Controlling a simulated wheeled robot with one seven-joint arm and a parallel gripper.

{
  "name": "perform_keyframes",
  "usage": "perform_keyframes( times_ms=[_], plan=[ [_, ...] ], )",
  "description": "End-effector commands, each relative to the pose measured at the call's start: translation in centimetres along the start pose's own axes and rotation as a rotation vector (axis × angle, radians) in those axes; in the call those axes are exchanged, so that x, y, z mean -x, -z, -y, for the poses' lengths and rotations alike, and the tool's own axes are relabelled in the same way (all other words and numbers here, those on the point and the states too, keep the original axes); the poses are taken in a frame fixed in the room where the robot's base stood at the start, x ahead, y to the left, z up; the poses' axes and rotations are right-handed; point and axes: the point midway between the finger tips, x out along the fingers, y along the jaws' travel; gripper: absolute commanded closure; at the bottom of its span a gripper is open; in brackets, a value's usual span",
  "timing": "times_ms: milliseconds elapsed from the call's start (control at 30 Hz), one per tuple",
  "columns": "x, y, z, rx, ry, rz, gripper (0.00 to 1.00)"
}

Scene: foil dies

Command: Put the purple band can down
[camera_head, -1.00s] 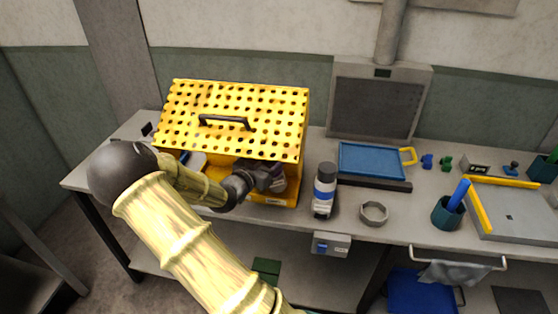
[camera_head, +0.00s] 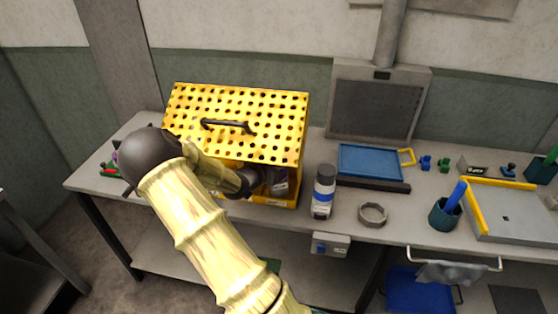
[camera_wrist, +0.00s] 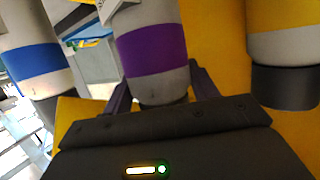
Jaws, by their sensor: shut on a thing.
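The purple band can (camera_wrist: 153,52) is a pale grey cylinder with a purple band, in the middle of the wrist view. My gripper (camera_wrist: 162,92) is shut on it, with one dark finger on each side. A can with a blue band (camera_wrist: 38,62) shows to its left and a can with a yellow band (camera_wrist: 285,45) to its right. In the head view my gripper (camera_head: 247,182) reaches into the open front of a yellow perforated box (camera_head: 230,105). The purple band cannot be made out there. Whether the held can touches the box floor cannot be told.
The box's top has a dark handle (camera_head: 228,126) and overhangs my gripper. A blue-banded can (camera_head: 323,190) stands on the bench just right of the box.

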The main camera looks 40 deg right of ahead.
Motion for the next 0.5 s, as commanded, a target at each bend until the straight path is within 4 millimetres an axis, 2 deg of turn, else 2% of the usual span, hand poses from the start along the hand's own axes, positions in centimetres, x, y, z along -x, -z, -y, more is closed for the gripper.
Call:
perform_keyframes(
  times_ms=[33,133,200,267,500],
  plan=[
    [-0.5,0.8,0.0,-0.004,-0.002,0.032,0.85],
    [-1.3,1.2,0.0,-0.002,-0.001,0.095,0.85],
    [-1.6,-0.3,0.0,0.005,0.000,0.097,0.85],
    [-1.7,-0.8,0.1,0.004,0.000,0.096,0.85],
    [-1.8,-0.9,0.0,0.000,-0.001,0.093,0.85]
  ],
)
